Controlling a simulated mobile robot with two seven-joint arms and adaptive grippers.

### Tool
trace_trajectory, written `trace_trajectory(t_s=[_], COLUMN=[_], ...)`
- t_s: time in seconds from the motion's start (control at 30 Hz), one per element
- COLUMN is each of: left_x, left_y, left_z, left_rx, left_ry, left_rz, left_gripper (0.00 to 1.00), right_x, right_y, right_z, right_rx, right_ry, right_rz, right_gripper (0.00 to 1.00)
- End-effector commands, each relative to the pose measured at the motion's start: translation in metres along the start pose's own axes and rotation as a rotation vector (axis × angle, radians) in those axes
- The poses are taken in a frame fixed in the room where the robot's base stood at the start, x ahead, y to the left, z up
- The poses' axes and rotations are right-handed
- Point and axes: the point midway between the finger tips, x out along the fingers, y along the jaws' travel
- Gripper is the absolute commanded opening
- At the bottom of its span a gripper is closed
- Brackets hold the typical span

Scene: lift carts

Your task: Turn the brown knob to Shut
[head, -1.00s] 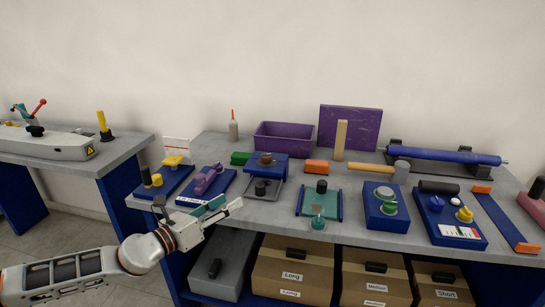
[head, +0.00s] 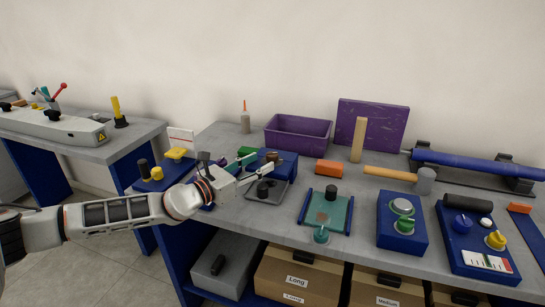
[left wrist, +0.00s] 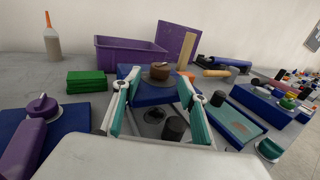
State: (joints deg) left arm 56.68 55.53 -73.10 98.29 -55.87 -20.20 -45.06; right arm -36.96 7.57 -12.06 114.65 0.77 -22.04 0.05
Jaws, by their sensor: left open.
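The brown knob (left wrist: 159,71) sits on top of a blue box (left wrist: 150,92) in the left wrist view, straight ahead. In the head view the blue box (head: 262,168) is partly hidden behind my left gripper, and the knob is hard to make out. My left gripper (head: 262,162) is open and empty, pointing at the box. In the left wrist view its two fingers (left wrist: 156,88) stand either side of the box's front, with the knob beyond and between them. I cannot read any Shut mark. My right gripper is not in view.
A black knob on a grey plate (head: 280,194) stands in front of the box. A green block (left wrist: 86,82) and purple-handled fixture (left wrist: 36,125) lie left. A purple bin (head: 297,132) stands behind. A teal slide plate (head: 340,213) is to the right.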

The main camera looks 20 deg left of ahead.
Motion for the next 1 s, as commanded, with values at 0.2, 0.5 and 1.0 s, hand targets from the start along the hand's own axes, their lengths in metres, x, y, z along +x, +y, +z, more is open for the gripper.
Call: trace_trajectory(t_s=[0.2, 0.5, 1.0], left_x=[0.039, 0.060, 0.060], left_y=[0.000, 0.000, 0.000], left_z=[-0.001, -0.001, 0.000], left_rx=[-0.002, -0.001, -0.001], left_ry=[0.000, 0.000, 0.000], left_rz=[0.000, 0.000, 0.000], left_gripper=[0.42, 0.42, 0.03], right_x=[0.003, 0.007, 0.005], right_y=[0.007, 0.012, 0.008], right_z=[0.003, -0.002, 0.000], right_rx=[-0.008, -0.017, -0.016], right_ry=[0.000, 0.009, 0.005], right_rz=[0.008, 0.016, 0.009], right_gripper=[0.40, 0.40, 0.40])
